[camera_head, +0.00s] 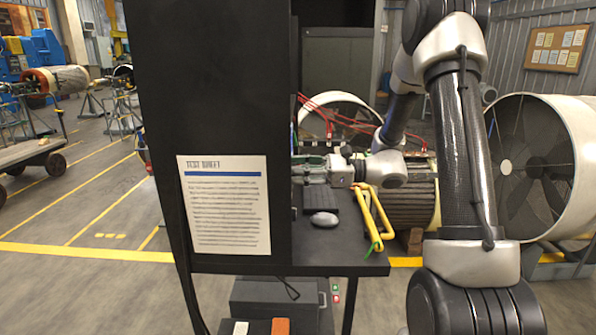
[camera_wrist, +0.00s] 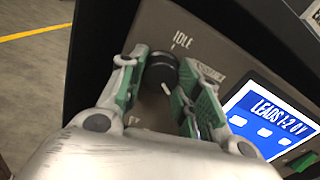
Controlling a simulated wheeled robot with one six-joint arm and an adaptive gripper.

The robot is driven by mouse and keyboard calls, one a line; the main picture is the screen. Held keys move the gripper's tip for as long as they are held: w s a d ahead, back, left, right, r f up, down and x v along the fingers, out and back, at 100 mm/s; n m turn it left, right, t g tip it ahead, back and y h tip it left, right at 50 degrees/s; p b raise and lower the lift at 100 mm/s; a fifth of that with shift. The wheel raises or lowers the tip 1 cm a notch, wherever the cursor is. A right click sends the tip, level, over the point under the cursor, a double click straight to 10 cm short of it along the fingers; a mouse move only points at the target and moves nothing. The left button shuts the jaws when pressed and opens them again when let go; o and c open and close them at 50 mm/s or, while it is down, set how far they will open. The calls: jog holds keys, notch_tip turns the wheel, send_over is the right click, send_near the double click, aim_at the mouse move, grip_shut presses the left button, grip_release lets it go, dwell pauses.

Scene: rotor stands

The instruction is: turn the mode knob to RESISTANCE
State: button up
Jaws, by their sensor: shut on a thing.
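In the wrist view the black round mode knob (camera_wrist: 160,70) sits on the grey-brown panel (camera_wrist: 147,20). My gripper (camera_wrist: 157,78) has its green-padded fingers on either side of the knob and is shut on it. A small white mark shows at the knob's lower edge. The word IDLE (camera_wrist: 182,39) is printed above the knob. A small label (camera_wrist: 207,72) to the right is partly hidden and too blurred to read. In the head view my gripper (camera_head: 308,168) reaches left behind the black cabinet side (camera_head: 215,90), which hides the knob.
Red cables (camera_head: 335,118) run behind my arm.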

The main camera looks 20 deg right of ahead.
jog(key=shift+w+n, duration=0.1)
jog(key=shift+n, duration=7.6)
jog(key=o, duration=1)
jog(key=shift+o, duration=0.2)
jog(key=v, duration=1.2)
